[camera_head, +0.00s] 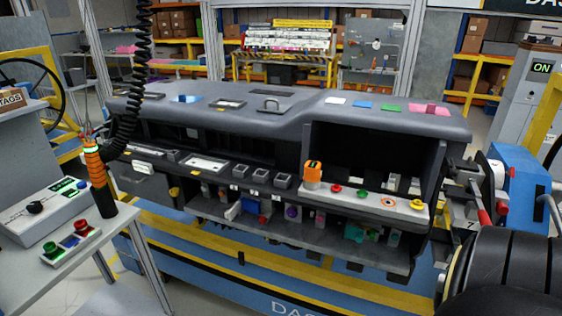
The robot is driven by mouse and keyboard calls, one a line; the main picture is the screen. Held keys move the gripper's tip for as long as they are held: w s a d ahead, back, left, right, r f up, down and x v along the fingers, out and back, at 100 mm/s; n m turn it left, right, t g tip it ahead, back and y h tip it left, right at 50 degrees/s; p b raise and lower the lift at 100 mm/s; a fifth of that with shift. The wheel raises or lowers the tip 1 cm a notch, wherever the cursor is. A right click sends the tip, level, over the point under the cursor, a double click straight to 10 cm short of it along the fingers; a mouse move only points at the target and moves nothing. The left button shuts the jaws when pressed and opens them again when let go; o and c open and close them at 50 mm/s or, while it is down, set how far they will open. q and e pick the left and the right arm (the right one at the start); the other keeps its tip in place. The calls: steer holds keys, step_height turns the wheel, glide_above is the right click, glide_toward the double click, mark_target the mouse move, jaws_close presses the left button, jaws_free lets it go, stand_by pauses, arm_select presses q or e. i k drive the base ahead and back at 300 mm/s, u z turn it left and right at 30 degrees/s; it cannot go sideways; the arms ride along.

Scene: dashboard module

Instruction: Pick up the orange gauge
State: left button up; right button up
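The orange gauge (313,172) is a small upright block with a dark marking near its top. It stands at the left end of a light panel (345,198) on the front ledge of the dark grey dashboard module (290,117). Red, green and orange-ringed round parts sit along the same panel to its right. Neither of my grippers shows in the head view, and nothing is touching the gauge.
A coiled black cable (128,95) and an orange-and-black tool (98,178) are at the left, beside a table with a button box (68,242). A blue fixture (515,180) and large black cylindrical parts (505,260) crowd the right. Space before the gauge looks clear.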

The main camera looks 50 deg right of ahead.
mark_target(311, 177)
steer(key=z, duration=0.5)
steer(key=i, duration=0.85)
steer(key=z, duration=0.7)
